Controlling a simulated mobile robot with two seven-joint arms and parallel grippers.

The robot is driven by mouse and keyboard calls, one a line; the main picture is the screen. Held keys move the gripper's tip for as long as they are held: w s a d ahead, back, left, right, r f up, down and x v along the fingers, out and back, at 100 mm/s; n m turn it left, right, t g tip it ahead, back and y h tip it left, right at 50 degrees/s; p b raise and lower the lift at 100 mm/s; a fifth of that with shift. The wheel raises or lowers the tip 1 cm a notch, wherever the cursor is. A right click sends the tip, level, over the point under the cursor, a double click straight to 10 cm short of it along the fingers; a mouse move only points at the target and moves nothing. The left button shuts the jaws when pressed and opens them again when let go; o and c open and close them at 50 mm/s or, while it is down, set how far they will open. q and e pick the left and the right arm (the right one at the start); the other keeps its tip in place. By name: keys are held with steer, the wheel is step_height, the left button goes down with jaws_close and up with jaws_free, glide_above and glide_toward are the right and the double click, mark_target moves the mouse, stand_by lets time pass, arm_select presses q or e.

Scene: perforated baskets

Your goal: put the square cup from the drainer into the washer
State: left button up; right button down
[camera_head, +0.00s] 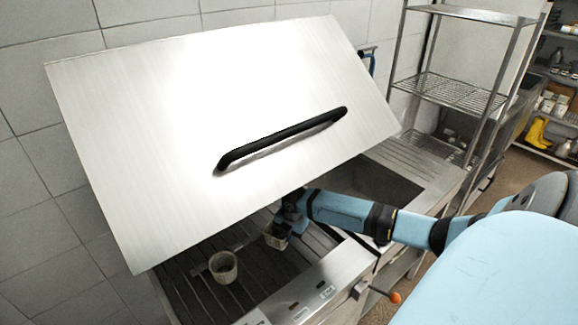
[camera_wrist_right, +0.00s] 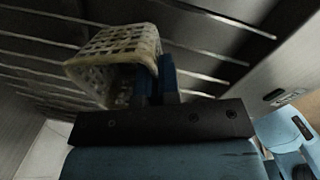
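The square cup (camera_head: 274,238) is a pale, perforated basket. It is just below my right gripper (camera_head: 292,210), over the slatted rack under the raised lid. In the right wrist view, the cup (camera_wrist_right: 112,55) is tilted, with its rim at the two blue fingers (camera_wrist_right: 157,80). The fingers are close together and appear shut on its wall. Whether the cup's base touches the slats is unclear. The washer (camera_head: 225,110) has a large steel lid with a black handle, tilted open. My left gripper is not in view.
The lid hangs close above my right gripper. A sink (camera_head: 375,185) with a ribbed drainer counter (camera_head: 415,158) lies to the right. A wire shelf (camera_head: 455,95) stands behind.

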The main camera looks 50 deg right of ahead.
steer(key=shift+f, duration=0.1)
steer(key=c, duration=1.3)
jaws_free()
steer(key=shift+c, duration=0.2)
step_height(320, 180, up, 12)
steer(key=s, duration=0.1)
steer(key=shift+s+d+b, duration=0.15)
steer(key=shift+d+b, duration=0.05)
steer(key=shift+b, duration=0.2)
